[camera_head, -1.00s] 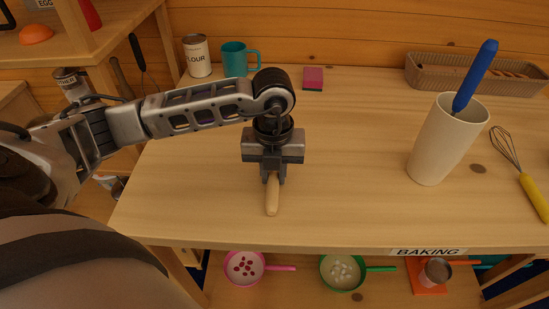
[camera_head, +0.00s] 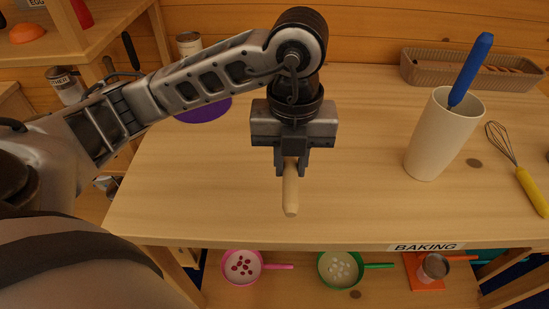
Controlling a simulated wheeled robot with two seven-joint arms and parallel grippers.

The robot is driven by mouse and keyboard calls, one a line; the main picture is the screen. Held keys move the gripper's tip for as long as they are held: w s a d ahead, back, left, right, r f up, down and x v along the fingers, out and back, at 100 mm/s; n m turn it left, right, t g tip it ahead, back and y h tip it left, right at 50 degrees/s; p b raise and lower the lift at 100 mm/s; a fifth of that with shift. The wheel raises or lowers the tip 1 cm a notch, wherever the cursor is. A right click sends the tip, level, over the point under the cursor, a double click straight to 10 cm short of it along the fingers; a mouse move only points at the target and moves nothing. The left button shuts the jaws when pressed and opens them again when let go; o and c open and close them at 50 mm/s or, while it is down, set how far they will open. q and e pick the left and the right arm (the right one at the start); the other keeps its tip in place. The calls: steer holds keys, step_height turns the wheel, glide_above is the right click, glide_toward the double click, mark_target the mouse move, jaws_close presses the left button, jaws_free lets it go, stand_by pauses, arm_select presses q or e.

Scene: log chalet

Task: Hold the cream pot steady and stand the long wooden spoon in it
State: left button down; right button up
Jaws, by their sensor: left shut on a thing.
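The cream pot (camera_head: 437,143) is a tall tapered cylinder on the right half of the table. A utensil with a blue handle (camera_head: 470,70) leans in it, sticking up past the rim. My left gripper (camera_head: 290,170) is near the middle of the view, shut on the wooden spoon (camera_head: 290,197). Only a pale, rounded length of the spoon shows below the jaws; the rest is hidden by the gripper. The spoon points down over the tabletop, well to the left of the pot and apart from it. My right gripper is out of view.
A whisk with a yellow handle (camera_head: 530,190) lies right of the pot. A brown basket (camera_head: 425,75) stands at the back right. A purple round thing (camera_head: 205,112) shows partly behind my left arm. The table (camera_head: 350,130) is clear between gripper and pot.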

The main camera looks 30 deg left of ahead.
arm_select(q)
steer(key=s+d+r, duration=0.2)
steer(key=s+d, duration=0.1)
steer(key=d, duration=0.2)
steer(key=shift+d+r, duration=0.25)
steer(key=shift+r, duration=0.15)
